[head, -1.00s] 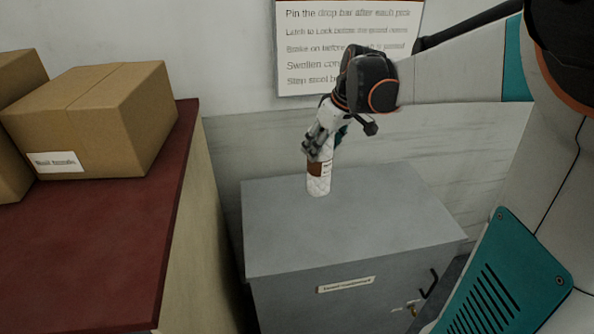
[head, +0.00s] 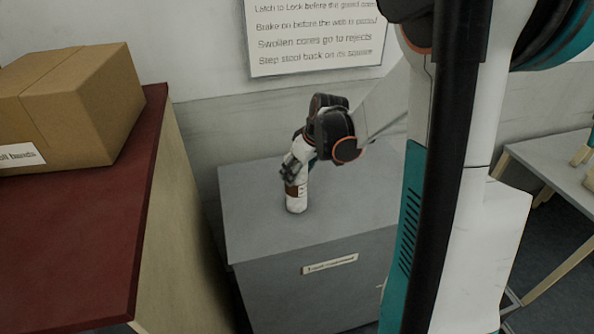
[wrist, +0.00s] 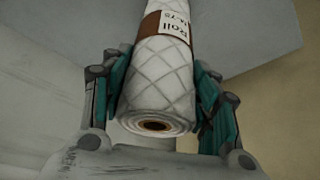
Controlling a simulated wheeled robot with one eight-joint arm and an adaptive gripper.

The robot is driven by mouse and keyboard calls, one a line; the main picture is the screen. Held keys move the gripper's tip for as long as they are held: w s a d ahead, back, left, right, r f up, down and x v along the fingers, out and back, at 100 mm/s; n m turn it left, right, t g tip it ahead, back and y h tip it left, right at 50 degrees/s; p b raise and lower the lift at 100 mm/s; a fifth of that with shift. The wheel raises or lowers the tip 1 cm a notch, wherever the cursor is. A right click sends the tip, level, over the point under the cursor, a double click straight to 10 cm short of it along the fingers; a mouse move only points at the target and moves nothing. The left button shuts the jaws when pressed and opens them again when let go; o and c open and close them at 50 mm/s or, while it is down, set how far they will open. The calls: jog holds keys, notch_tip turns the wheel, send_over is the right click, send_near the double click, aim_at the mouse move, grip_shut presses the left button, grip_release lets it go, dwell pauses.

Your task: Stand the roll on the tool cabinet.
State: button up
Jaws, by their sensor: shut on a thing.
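A white quilted roll (head: 296,204) with a brown label band is upright at the left part of the grey tool cabinet (head: 345,215). Its lower end appears to meet the cabinet top, though I cannot tell whether it bears on it. My gripper (head: 294,178) is shut on the roll from above. In the wrist view the roll (wrist: 160,80) lies between the two teal finger pads of my gripper (wrist: 160,95), its near end showing a dark core hole. The label reads "Roll" with a smaller line under it.
A dark red table (head: 75,240) with cardboard boxes (head: 85,110) stands at the left, beside a narrow gap. A printed sign (head: 315,35) hangs on the wall behind. The cabinet top around the roll is clear. Another grey table (head: 560,165) stands at the right.

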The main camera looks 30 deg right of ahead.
jog(key=shift+f, duration=0.2)
jog(key=o, duration=1.2)
jog(key=shift+c, duration=0.2)
jog(key=shift+r, duration=0.1)
jog(key=p+v, duration=0.1)
jog(key=v, duration=1.1)
jog(key=shift+p, duration=0.35)
jog(key=shift+r, duration=0.1)
